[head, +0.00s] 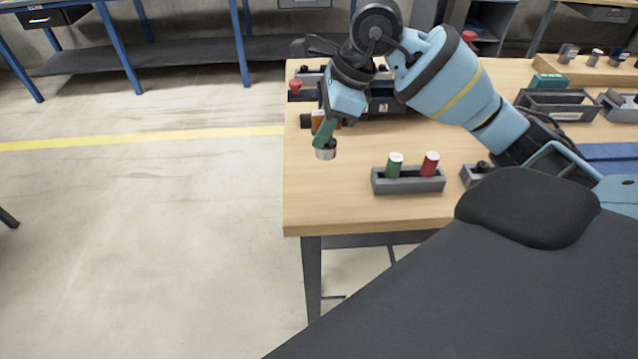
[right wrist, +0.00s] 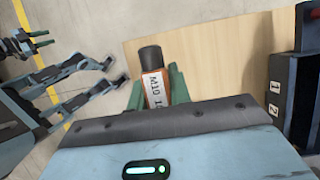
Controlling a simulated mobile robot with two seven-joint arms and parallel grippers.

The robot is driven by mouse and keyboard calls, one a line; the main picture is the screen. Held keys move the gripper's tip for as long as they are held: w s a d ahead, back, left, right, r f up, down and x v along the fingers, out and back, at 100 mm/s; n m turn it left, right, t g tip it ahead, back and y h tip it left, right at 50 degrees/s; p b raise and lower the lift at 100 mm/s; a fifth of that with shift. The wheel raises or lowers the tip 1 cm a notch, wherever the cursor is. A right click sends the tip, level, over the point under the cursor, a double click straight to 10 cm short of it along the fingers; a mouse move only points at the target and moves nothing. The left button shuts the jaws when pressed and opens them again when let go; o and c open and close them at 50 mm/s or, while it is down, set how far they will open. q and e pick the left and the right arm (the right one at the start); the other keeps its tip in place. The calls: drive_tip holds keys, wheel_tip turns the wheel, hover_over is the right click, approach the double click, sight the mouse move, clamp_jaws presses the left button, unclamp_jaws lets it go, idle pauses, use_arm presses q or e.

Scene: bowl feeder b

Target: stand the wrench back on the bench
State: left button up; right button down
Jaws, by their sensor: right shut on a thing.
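My right gripper (head: 322,130) has green fingers and is shut on the wrench (right wrist: 154,88). In the right wrist view the wrench shows a dark end and an orange part with printing that starts "M10", between the fingers. In the head view its orange part (head: 318,121) and a silver round end show near the bench's left edge. I cannot tell whether it touches the bench (head: 345,210).
A grey holder (head: 408,186) with a green cylinder (head: 395,165) and a red cylinder (head: 430,164) stands right of the wrench. Grey bins (head: 556,104) lie farther right. The bench's front left corner is bare.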

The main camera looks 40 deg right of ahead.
drive_tip(key=shift+f, duration=4.9)
drive_tip(key=shift+s+f, duration=0.1)
drive_tip(key=shift+f, duration=0.15)
drive_tip(key=c, duration=1.3)
unclamp_jaws()
drive_tip(key=v, duration=1.2)
drive_tip(key=shift+r, duration=0.25)
